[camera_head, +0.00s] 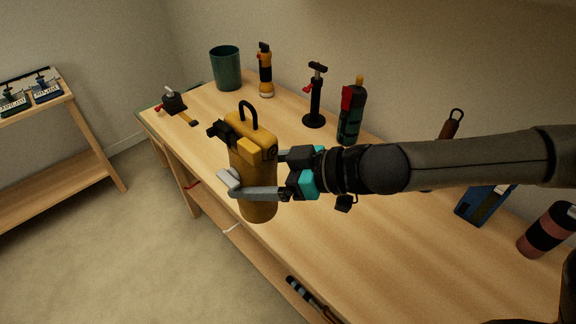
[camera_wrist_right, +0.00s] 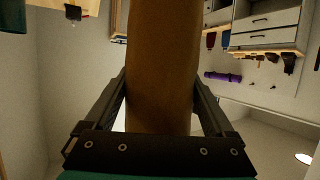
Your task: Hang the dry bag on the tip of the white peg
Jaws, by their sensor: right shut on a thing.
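The dry bag (camera_head: 257,208) is a yellow-brown cylinder with a folded top, a black buckle and a black loop handle. It is roughly upright in the head view, in front of the workbench's near edge. My right gripper (camera_head: 246,174) is shut around the bag's body from the right; the bag hides part of one finger. In the right wrist view the bag (camera_wrist_right: 162,60) fills the middle between the two fingers of the gripper (camera_wrist_right: 160,88). I cannot make out the white peg in either view. My left gripper is not in view.
The wooden workbench (camera_head: 305,230) holds a green bin (camera_head: 226,68), a flashlight (camera_head: 265,72), a black pump (camera_head: 315,98), a dark bottle (camera_head: 351,112) and a striped cylinder (camera_head: 547,231). A wooden shelf (camera_head: 85,165) stands left. Open floor (camera_head: 130,235) lies between them.

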